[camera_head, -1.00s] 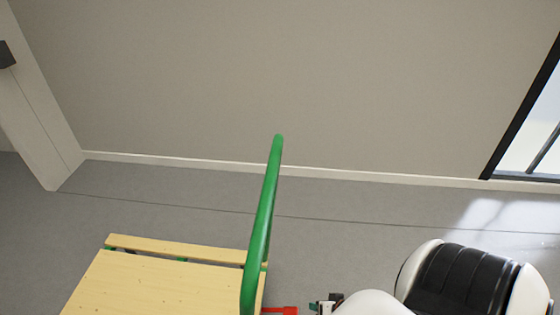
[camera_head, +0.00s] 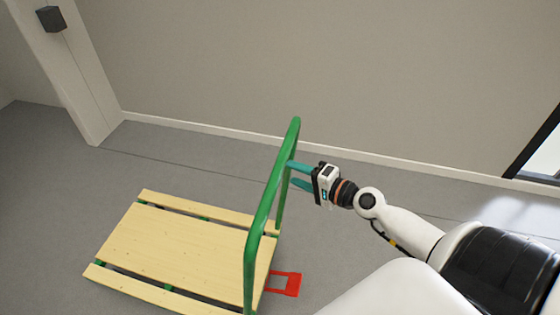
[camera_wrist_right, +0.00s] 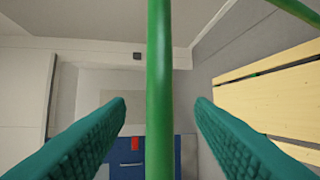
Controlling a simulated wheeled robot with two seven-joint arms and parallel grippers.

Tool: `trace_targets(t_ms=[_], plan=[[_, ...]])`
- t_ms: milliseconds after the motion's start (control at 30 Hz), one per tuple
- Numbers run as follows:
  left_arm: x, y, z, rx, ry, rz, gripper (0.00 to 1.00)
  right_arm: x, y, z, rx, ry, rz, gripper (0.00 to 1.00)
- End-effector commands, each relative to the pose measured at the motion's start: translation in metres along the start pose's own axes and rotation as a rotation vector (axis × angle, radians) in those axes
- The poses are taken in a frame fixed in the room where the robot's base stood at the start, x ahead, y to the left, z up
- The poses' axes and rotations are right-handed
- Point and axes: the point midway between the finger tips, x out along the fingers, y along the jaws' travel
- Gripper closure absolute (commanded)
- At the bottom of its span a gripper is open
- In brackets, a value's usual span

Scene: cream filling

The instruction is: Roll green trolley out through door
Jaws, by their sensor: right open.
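The green trolley has a wooden slat deck (camera_head: 180,245) and a tall green tube handle (camera_head: 264,210) on its right side. A red part (camera_head: 285,284) sticks out low beyond the handle. My right gripper (camera_head: 291,174) is at the upper far part of the handle, with its teal fingers apart. In the right wrist view, the green tube (camera_wrist_right: 160,90) stands upright between the two open fingers (camera_wrist_right: 160,103), with gaps showing on both sides. The deck shows at the right there. My left gripper is out of view. Whether the pale post at left belongs to the door is unclear.
A pale post (camera_head: 70,75) with a dark box (camera_head: 51,19) stands at the upper left, with grey floor beyond it. A plain wall (camera_head: 320,70) runs behind the trolley. A dark-framed window or glazed opening (camera_head: 545,155) is at right. Grey floor left of the trolley is clear.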

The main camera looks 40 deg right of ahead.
Motion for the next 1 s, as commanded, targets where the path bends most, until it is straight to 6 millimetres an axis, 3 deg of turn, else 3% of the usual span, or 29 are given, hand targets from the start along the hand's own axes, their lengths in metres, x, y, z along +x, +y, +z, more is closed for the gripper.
trace_targets(t_ms=[67, 300, 500, 767, 1000], plan=[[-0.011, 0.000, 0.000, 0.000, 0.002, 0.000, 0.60, 0.016, 0.005, 0.001, 0.001, -0.002, 0.003, 0.51], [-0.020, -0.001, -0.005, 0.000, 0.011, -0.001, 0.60, 0.051, 0.002, 0.001, 0.002, -0.003, 0.002, 0.51], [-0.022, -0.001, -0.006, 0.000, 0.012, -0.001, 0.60, 0.063, 0.000, 0.000, 0.000, -0.001, 0.000, 0.51], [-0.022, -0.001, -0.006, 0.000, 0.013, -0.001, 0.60, 0.064, -0.001, 0.000, 0.000, -0.001, -0.001, 0.51], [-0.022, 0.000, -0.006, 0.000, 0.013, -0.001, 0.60, 0.063, -0.001, 0.000, 0.000, -0.001, -0.001, 0.91]])
